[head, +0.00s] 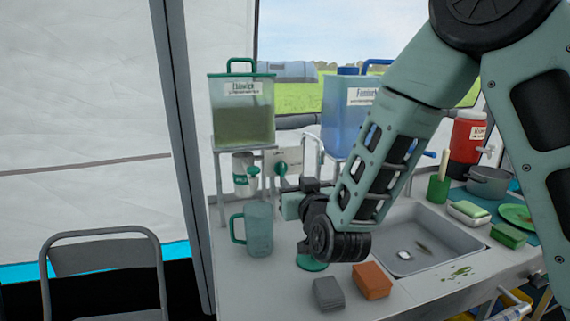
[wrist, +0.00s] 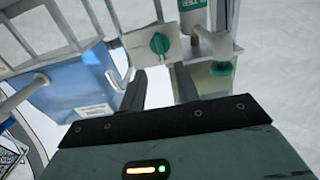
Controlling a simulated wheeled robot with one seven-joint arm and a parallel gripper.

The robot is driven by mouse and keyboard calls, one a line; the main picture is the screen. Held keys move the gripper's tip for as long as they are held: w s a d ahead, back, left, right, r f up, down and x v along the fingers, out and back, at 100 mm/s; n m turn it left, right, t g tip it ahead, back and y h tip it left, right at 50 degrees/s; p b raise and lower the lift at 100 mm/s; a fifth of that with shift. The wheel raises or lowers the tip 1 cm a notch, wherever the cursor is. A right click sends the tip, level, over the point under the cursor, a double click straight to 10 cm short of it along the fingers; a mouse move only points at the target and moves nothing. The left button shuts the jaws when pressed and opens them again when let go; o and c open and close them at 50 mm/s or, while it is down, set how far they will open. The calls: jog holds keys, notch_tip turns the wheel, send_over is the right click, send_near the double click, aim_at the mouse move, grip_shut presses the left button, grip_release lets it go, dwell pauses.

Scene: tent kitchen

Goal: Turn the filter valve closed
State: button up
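A green valve knob (head: 281,169) sits on a pale plate (head: 295,158) on the stand behind the counter. The knob also shows in the wrist view (wrist: 160,43), round with a raised grip. Its exact turn position is hard to tell. My gripper (wrist: 160,88) is open and empty, with its two dark fingers apart and the knob beyond and between their tips. In the head view my gripper (head: 290,204) is in front of and below the knob, its fingers mostly hidden.
A green-lidded tank (head: 242,110) and a blue tank (head: 345,118) stand above on racks. Grey (head: 328,293) and orange (head: 372,281) blocks lie in front. A sink (head: 430,240) is to the right.

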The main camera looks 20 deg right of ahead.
aim_at(283, 169)
jog(key=w+p, duration=0.1)
jog(key=w, duration=0.7)
grip_shut()
